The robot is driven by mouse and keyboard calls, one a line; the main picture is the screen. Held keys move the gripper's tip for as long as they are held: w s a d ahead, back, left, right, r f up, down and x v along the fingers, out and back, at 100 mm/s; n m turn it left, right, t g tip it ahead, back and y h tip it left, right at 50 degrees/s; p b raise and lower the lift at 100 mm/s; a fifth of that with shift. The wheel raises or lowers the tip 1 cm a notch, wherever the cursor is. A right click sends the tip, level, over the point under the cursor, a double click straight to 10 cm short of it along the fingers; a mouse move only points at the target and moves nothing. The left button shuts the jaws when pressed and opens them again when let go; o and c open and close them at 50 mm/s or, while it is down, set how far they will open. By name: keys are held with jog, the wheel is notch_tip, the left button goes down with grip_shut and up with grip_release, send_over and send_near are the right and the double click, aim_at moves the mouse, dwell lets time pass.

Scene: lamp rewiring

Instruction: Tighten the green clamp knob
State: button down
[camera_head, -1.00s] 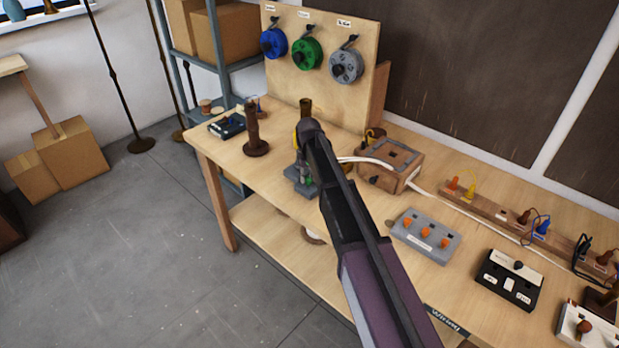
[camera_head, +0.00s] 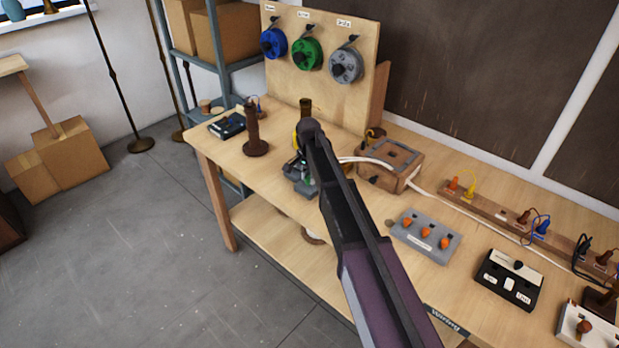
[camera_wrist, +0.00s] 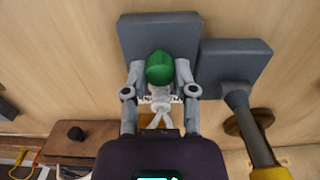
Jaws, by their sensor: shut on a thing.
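The green clamp knob (camera_wrist: 160,70) shows in the wrist view, in front of a grey block (camera_wrist: 150,30) of the clamp. My gripper (camera_wrist: 159,76) has one finger on each side of the knob and is shut on it. A white cord-like piece (camera_wrist: 160,105) shows just below the knob, between the fingers. In the head view my arm covers most of the grey clamp (camera_head: 297,172) on the workbench, and the grip there is hidden.
A grey post with a yellow part (camera_wrist: 262,150) stands close to the right of my gripper. A brown spindle (camera_head: 253,135) stands left of the clamp. A wooden box (camera_head: 393,160) with white cable is to the right. A grey panel with orange knobs (camera_head: 425,236) lies nearer.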

jog(key=m, duration=0.3)
jog(key=shift+s+m, duration=0.2)
jog(key=shift+m, duration=0.2)
jog(key=m, duration=0.4)
dwell(0.3)
jog(key=shift+c, duration=2)
grip_release()
jog(key=shift+w, duration=0.1)
jog(key=shift+r, duration=0.15)
